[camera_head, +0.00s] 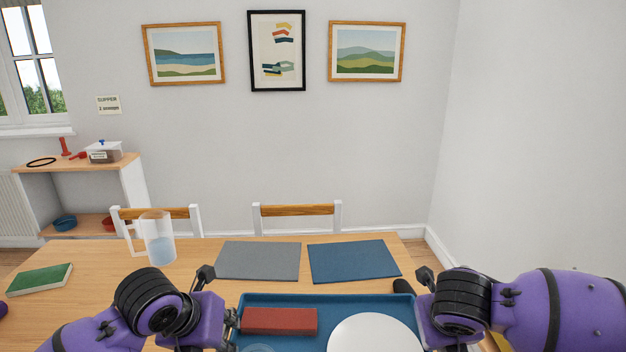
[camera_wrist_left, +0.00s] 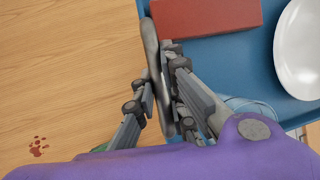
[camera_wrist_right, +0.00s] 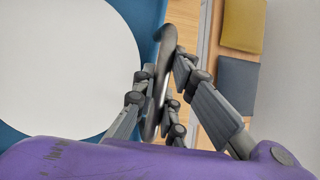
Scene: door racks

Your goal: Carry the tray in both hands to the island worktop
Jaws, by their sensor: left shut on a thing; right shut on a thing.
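The blue tray (camera_head: 282,299) is at the bottom centre of the head view, its near part cut off. It bears a red block (camera_head: 279,321) and a white round plate (camera_head: 374,335); a clear round rim (camera_head: 258,348) shows at the bottom edge. My left gripper (camera_wrist_left: 160,84) is shut on the tray's grey left handle (camera_wrist_left: 151,42). My right gripper (camera_wrist_right: 160,82) is shut on the grey right handle (camera_wrist_right: 166,45). The tray appears over or on the wooden table; I cannot tell the gap. I cannot identify the island worktop.
A low shelf (camera_head: 133,185) is at the left; walls close the back and right.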

